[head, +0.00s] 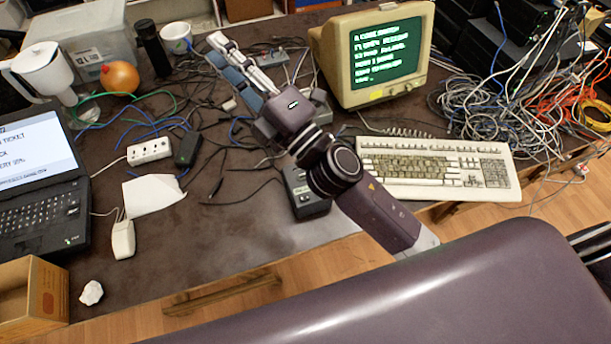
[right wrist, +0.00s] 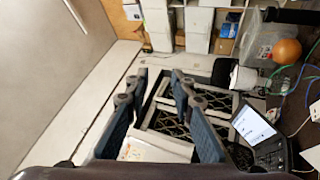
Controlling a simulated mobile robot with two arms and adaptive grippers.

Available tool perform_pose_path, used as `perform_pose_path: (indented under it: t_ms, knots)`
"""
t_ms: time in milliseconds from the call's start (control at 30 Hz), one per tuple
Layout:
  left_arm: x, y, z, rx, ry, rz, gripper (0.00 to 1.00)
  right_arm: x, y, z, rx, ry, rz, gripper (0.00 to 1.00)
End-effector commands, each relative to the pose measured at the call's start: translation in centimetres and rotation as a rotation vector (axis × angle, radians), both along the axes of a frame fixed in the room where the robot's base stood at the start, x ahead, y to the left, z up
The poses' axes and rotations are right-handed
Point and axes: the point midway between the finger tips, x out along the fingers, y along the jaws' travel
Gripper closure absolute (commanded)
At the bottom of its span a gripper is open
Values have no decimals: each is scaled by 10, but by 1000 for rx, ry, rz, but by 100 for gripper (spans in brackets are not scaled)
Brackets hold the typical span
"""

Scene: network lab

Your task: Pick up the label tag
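I cannot make out a label tag for certain in either view. A white sheet of paper (head: 153,194) lies on the dark table at the left, but I cannot tell whether it is the tag. My right gripper (head: 222,56) reaches over the table toward the back, with blue and pale fingers. In the right wrist view the right gripper (right wrist: 160,78) has its fingers apart with nothing between them. It looks toward shelves and crates there. My left gripper is in neither view.
A laptop (head: 40,190), a power strip (head: 149,154) and loose cables are at the left. A green-text monitor (head: 370,55), a keyboard (head: 440,168) and a cable heap (head: 500,100) are at the right. The front-middle table (head: 215,235) is clear.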

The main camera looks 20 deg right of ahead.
Motion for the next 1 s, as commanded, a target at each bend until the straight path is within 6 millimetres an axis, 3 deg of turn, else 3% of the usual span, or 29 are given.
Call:
perform_pose_path:
  t_ms: [33, 67, 167, 267, 300, 400, 467, 567, 600, 700, 800, 900, 1000]
  knots:
    - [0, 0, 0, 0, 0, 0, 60, -10, 30, 11, -117, -121, 73, 78]
    - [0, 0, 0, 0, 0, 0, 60, -19, 47, 14, -189, -191, 117, 78]
    - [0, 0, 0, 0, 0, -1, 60, -49, 99, 4, -437, -409, 270, 78]
    - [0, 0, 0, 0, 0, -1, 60, -77, 136, -32, -700, -605, 426, 78]
    - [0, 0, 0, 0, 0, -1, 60, -85, 144, -52, -809, -673, 491, 78]
    - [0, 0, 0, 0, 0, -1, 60, -98, 147, -111, -1090, -822, 661, 78]
    - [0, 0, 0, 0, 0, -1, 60, -99, 135, -150, -1265, -889, 769, 78]
    - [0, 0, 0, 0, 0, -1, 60, -88, 93, -208, -1558, -954, 956, 78]
    - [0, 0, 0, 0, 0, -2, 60, -81, 69, -228, -1675, -964, 1033, 78]
    - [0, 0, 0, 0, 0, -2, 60, -60, 2, -260, -1935, -934, 1218, 78]
    - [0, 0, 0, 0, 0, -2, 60, -42, -58, -270, -2129, -862, 1369, 78]
    - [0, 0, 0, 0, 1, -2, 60, -32, -103, -270, -2251, -782, 1475, 78]
    - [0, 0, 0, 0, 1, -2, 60, -28, -125, -268, -2308, -735, 1531, 78]
